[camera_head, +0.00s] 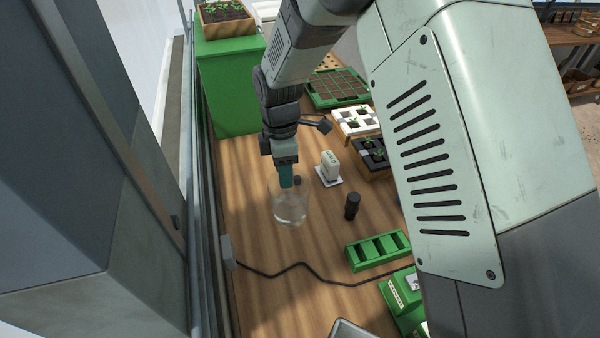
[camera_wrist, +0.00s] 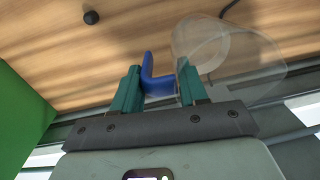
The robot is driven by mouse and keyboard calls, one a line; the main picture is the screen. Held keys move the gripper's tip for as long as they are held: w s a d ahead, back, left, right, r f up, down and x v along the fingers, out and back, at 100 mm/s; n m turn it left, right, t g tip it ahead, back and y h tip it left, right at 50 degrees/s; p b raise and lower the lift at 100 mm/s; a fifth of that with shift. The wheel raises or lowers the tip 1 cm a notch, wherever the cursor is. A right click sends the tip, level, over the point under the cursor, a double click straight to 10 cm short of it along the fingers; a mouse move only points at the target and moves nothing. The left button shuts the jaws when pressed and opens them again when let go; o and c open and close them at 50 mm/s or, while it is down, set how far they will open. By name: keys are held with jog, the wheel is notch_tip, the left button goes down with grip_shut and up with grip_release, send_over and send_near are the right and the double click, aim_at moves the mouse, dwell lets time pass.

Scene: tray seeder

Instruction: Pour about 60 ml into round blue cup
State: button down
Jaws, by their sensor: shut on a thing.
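My gripper (camera_head: 286,180) is shut on the blue handle (camera_wrist: 152,82) of a clear jug; its teal fingers (camera_wrist: 158,75) stand on either side of the handle in the wrist view. The clear jug (camera_head: 290,210) is below the gripper in the head view and looks roughly upright. It also shows in the wrist view (camera_wrist: 225,50), right of the fingers. Its bottom looks faintly filled, but I cannot tell the liquid level. I cannot tell whether the jug touches the table. I see no round blue cup in either view.
A white device (camera_head: 330,167) on a pad and a black cylinder (camera_head: 352,206) stand right of the jug. A green slotted rack (camera_head: 378,251) is nearer. A dark cable (camera_head: 300,265) crosses the wooden table (camera_head: 255,240). A green block (camera_head: 230,90) stands behind.

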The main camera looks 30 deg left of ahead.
jog(key=shift+r, duration=2.7)
jog(key=shift+w+r, duration=0.15)
jog(key=shift+r, duration=0.15)
jog(key=w+d+m, duration=1.1)
jog(key=w+d, duration=0.8)
jog(key=w, duration=0.2)
jog(key=w+d+m, duration=0.3)
jog(key=d, duration=0.6)
jog(key=w+d+m, duration=0.3)
jog(key=d+m, duration=0.1)
jog(key=d, duration=0.5)
jog(key=w+d+m, duration=0.3)
jog(key=d, duration=0.7)
notch_tip(320, 180, down, 9)
jog(key=shift+s+a+r+y, duration=0.15)
jog(key=shift+a+y, duration=0.15)
jog(key=shift+y, duration=0.1)
jog(key=shift+a, duration=0.1)
